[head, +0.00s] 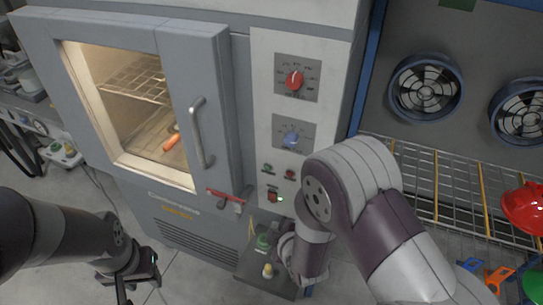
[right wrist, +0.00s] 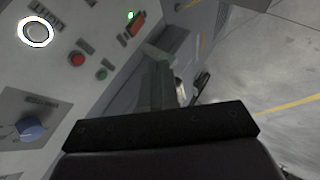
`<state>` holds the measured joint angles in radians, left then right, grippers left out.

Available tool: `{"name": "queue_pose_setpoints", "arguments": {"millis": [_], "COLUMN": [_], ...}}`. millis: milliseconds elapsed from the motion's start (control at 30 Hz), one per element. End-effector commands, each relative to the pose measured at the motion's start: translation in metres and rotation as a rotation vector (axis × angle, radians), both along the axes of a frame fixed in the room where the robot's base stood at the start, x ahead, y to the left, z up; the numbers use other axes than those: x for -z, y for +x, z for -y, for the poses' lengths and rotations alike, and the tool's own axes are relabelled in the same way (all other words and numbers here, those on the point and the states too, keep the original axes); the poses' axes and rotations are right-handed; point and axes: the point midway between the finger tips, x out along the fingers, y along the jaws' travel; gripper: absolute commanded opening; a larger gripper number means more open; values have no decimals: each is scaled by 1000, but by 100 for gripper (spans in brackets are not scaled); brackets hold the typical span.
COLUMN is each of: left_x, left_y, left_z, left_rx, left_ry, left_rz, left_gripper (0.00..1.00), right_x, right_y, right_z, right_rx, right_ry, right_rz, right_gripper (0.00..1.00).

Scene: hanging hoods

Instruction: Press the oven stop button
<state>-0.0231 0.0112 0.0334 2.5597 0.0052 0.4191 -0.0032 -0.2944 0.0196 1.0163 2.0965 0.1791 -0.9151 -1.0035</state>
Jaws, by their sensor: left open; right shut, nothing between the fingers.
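The oven (head: 175,115) has a control panel (head: 265,85) to the right of its door. A small red button (head: 290,174) sits below the blue knob, with a green button (head: 268,168) on its left; their labels are too small to read. In the right wrist view the red button (right wrist: 76,59) and green button (right wrist: 101,75) show at upper left. My right gripper (right wrist: 165,85) is shut and empty, apart from both buttons in that picture; its distance to the panel is unclear. My arm hides its fingers in the head view. My left gripper (head: 140,275) is open and empty at lower left.
A red knob (head: 294,79) and blue knob (head: 291,139) are above the buttons, and a red rocker switch (head: 273,197) with a green light below. A white-ringed button (right wrist: 37,32) shows in the wrist view. A wire rack (head: 430,180) stands at right.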

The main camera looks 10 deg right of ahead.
Motion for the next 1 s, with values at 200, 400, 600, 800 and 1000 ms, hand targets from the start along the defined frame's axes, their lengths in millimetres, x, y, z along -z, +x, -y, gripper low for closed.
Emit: {"name": "queue_pose_setpoints", "arguments": {"millis": [200,400,600,800,1000], "left_x": [0,0,0,2,5], "left_y": [0,0,0,0,0], "left_z": [0,0,0,0,0], "left_rx": [0,0,0,0,0], "left_ry": [0,0,0,0,0], "left_rz": [0,0,0,0,0], "left_gripper": [43,43,43,43,43], "right_x": [-33,-37,-37,-36,-36], "right_y": [24,26,26,39,64], "right_z": [0,-1,0,9,26], "right_rx": [-88,-116,-115,-111,-111], "right_ry": [-142,-191,-189,-188,-188], "right_rz": [212,239,237,237,237], "right_gripper": [0,0,0,0,0]}}
